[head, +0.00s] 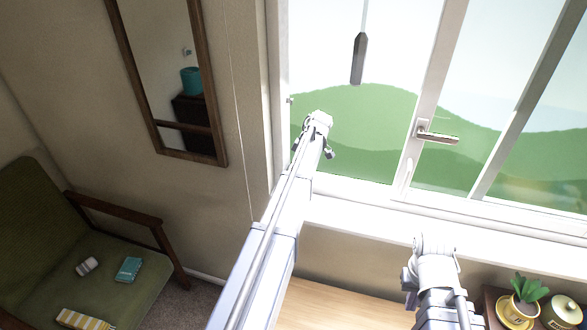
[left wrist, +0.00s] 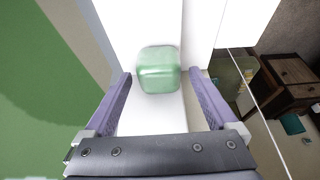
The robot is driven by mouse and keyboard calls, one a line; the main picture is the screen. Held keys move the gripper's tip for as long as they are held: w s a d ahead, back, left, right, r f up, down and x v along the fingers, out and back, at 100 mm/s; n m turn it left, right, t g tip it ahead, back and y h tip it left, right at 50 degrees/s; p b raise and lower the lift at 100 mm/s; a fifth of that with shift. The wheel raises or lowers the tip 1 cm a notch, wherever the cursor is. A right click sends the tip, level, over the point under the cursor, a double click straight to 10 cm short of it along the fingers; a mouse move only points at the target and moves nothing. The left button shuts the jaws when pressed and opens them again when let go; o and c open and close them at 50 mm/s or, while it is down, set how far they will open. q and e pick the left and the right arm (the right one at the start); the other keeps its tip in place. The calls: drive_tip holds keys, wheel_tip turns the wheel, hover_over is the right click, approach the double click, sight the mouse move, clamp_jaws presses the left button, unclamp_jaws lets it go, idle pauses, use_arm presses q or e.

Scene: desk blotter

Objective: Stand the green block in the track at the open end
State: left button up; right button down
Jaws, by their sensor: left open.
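A pale green block (left wrist: 158,70) with rounded edges shows in the left wrist view, against a white surface. It sits just beyond and between the fingertips of my left gripper (left wrist: 160,78). The fingers are apart, with a gap to each side of the block. In the head view my left arm reaches up to the window, its end (head: 318,125) in front of the pane; the block cannot be made out there. My right gripper (head: 432,245) is low in front of the sill, its jaws unclear. I cannot clearly pick out the track.
The window has a white frame (head: 425,105), a handle (head: 437,136) and a hanging dark pull (head: 358,58). A wooden desk top (head: 340,305) lies below. A potted plant (head: 522,300) and a lidded jar (head: 563,312) stand at the lower right. A green armchair (head: 110,270) is at the left.

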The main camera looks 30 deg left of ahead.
use_arm(q)
drive_tip(key=p+v, duration=1)
drive_tip(key=v, duration=0.1)
drive_tip(key=shift+r, duration=0.35)
drive_tip(key=shift+d, duration=0.2)
drive_tip(key=s+d+m+h, duration=0.1)
drive_tip(key=s+d+m, duration=1.1)
drive_tip(key=s+d, duration=0.2)
drive_tip(key=s+d+f+m+h, duration=0.1)
drive_tip(key=s+d+m+h, duration=0.1)
drive_tip(key=s+d+m, duration=1)
drive_tip(key=s+d, duration=0.2)
drive_tip(key=d, duration=0.4)
drive_tip(key=shift+s+d+f+m+t, duration=0.15)
drive_tip(key=shift+d+f+m+t, duration=0.15)
drive_tip(key=shift+t, duration=0.1)
